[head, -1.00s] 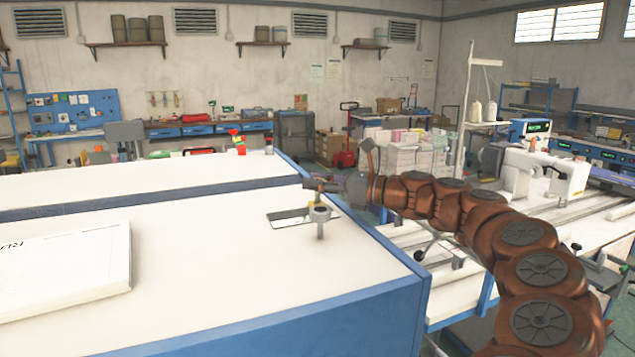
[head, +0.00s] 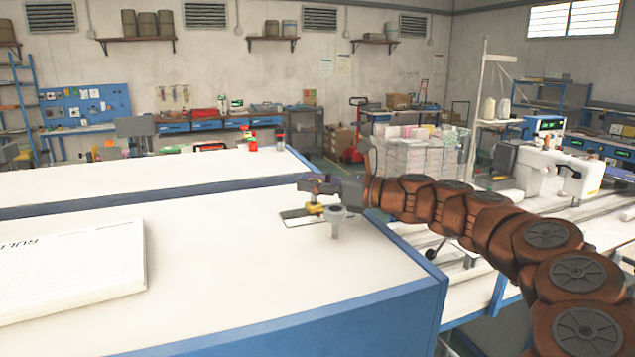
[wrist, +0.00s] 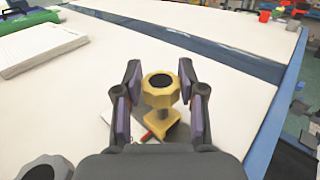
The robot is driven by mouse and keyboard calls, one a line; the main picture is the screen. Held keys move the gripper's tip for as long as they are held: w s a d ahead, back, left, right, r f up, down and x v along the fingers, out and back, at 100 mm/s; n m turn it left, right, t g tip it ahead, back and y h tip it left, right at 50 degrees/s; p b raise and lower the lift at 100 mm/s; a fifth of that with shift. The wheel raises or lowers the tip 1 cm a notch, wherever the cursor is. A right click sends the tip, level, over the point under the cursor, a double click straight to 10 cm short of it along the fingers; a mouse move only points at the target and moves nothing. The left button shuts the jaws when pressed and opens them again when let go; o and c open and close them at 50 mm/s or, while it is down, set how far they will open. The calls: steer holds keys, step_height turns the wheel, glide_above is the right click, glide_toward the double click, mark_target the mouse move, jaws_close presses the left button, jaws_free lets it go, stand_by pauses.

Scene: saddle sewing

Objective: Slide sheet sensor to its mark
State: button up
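The sheet sensor appears to be a yellow-brass piece with a knurled, black-centred knob (wrist: 160,88) on a small block. In the head view its yellow block (head: 315,208) sits by a pale flat plate (head: 295,219) on the white table. My gripper (wrist: 160,95) has its two dark, purple-padded fingers on either side of the knob, with narrow gaps showing. It also shows in the head view (head: 312,185), over the yellow piece. A small red strip (wrist: 147,136), possibly the mark, lies beside the block's base, partly hidden.
A grey post (head: 337,222) stands just right of the plate; its round top shows at lower left in the wrist view (wrist: 45,168). A thick white ruler pad (head: 75,272) lies at left. The white tabletop (head: 215,260) between is clear, with a blue edge (head: 400,290).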

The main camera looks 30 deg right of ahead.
steer(key=o, duration=0.4)
steer(key=shift+c, duration=0.2)
steer(key=v, duration=1.1)
steer(key=shift+d, duration=0.15)
steer(key=shift+s+d, duration=0.2)
steer(key=shift+s, duration=0.2)
steer(key=shift+s, duration=0.1)
